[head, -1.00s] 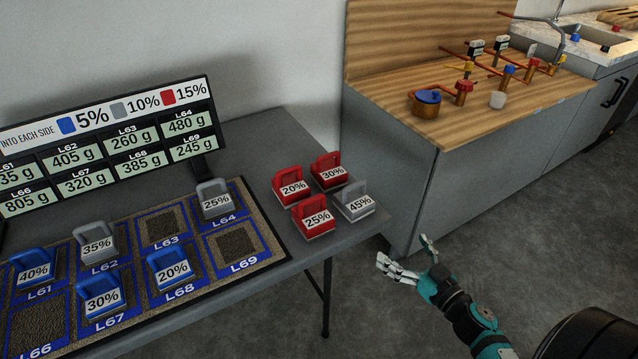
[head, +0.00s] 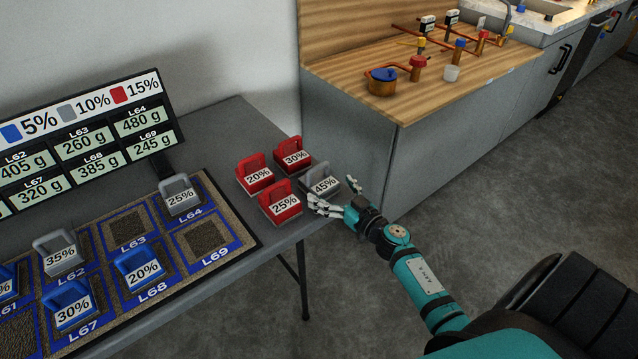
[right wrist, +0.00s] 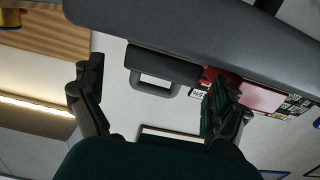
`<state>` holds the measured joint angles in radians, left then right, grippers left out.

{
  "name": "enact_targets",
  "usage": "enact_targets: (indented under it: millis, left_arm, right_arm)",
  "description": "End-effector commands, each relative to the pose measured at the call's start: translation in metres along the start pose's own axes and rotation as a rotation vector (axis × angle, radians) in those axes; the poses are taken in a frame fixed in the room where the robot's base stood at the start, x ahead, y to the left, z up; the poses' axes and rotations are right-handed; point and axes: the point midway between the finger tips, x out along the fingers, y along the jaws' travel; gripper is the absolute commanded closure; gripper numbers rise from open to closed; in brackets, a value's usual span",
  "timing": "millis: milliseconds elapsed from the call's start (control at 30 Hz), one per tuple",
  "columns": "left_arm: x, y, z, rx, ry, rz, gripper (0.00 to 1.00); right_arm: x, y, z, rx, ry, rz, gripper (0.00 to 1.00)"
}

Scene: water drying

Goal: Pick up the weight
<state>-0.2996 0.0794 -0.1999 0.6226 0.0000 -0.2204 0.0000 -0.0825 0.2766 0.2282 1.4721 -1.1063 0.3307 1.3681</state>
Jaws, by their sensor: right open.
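The grey 45% weight (head: 321,185) stands at the right end of the grey table, with its handle up. It also shows between my fingers in the right wrist view (right wrist: 160,68). My right gripper (head: 332,195) is open at the near right side of this weight, its fingers spread around or just beside it. I cannot tell whether they touch it. Red weights marked 20% (head: 256,175), 25% (head: 281,203) and 30% (head: 293,156) stand close beside it on the left and behind. My left gripper is not in view.
A mat (head: 225,212) with blue and grey weights on marked pads lies to the left on the table (head: 235,123). A display board (head: 90,140) stands behind it. A wooden-topped counter (head: 375,145) with pipes and valves is close behind on the right.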

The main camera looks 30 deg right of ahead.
Motion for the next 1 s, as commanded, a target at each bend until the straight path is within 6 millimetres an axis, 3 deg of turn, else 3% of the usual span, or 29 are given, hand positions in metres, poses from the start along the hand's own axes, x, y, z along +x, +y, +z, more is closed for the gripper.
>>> enact_targets:
  millis: [200, 500, 1000]
  left_arm:
    - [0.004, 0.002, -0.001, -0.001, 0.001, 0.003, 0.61]
    - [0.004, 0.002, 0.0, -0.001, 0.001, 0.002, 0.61]
    - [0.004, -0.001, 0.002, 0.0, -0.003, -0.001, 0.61]
  right_arm:
    - [0.031, -0.001, -0.001, 0.001, 0.002, 0.001, 0.0]
    - [0.035, -0.001, 0.0, 0.001, 0.0, 0.0, 0.01]
    - [0.034, -0.001, 0.0, 0.001, 0.0, 0.0, 0.67]
